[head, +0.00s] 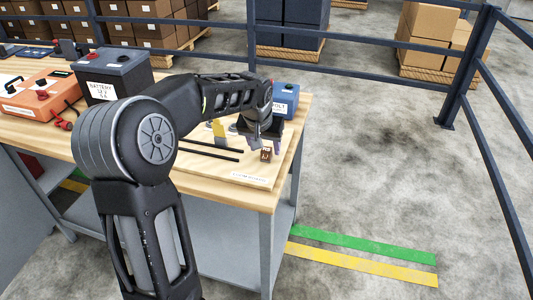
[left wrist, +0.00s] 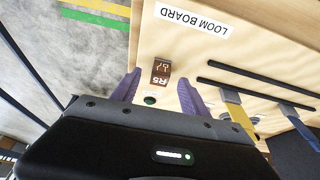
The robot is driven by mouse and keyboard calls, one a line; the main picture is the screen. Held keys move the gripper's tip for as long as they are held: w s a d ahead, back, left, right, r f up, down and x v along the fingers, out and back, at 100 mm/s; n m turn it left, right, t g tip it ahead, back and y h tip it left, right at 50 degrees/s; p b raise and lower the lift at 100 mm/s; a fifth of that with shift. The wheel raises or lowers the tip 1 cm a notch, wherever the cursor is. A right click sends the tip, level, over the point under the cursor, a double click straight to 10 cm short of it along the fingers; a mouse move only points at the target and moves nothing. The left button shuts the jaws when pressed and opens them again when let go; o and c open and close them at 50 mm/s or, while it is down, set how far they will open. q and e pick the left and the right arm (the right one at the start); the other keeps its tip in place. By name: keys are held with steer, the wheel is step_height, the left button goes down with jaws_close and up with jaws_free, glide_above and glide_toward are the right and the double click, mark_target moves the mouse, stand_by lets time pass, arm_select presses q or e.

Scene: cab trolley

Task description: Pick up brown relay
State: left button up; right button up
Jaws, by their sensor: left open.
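The brown relay (head: 265,155) is a small block with white markings, standing on the loom board (head: 240,177) near the front right corner of the wooden table. In the left wrist view the relay (left wrist: 161,72) shows its "R5" label. My left gripper (head: 266,146) is open just above and behind the relay. In the left wrist view its two purple fingers (left wrist: 158,82) lie one on each side of the relay's near end, with gaps; I cannot tell the exact height. My right gripper is in neither view.
Black strips (head: 208,149) and a yellow piece (head: 218,128) lie left of the relay. A blue box (head: 286,97) stands behind my gripper. A dark battery (head: 115,73) and an orange case (head: 40,95) stand farther left. Railings (head: 400,50) enclose the area.

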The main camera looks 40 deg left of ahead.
mark_target(266, 150)
arm_select(q)
steer(key=x, duration=0.3)
steer(key=shift+w+a+f, duration=0.1)
steer(key=shift+w+f, duration=0.05)
steer(key=shift+f, duration=0.1)
steer(key=shift+c, duration=0.4)
jaws_close()
stand_by(0.3)
